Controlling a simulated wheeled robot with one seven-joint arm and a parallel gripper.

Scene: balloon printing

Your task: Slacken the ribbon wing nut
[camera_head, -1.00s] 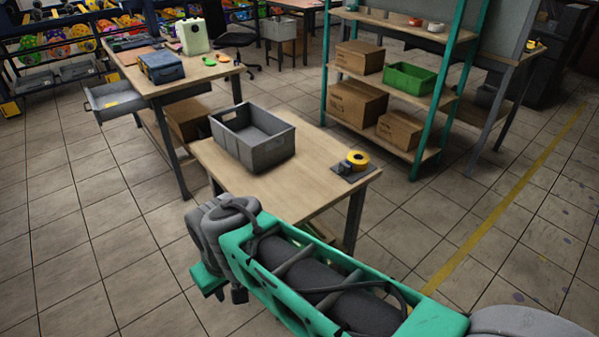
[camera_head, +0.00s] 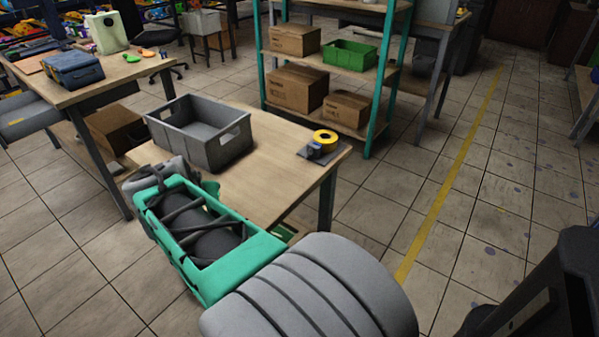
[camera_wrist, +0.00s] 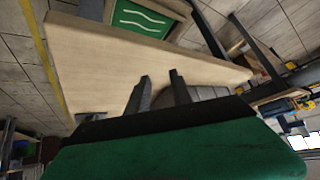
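No wing nut can be made out in either view. A yellow roll (camera_head: 325,137) sits beside a small grey part (camera_head: 314,151) on a dark plate at the right end of the near wooden table (camera_head: 262,180). These parts are too small to tell apart further. My gripper (camera_wrist: 160,88) shows in the wrist view with its two dark fingers apart and nothing clearly between them. The tabletop (camera_wrist: 110,58) lies beyond the fingers. In the head view my green arm covers the table's front left, and my fingers are hidden.
A grey crate (camera_head: 187,112) stands at the left of the near table. A second table (camera_head: 100,77) with a blue case (camera_head: 73,69) is at the back left. A teal-framed shelf (camera_head: 378,95) with cartons and a green bin (camera_head: 350,54) stands behind.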

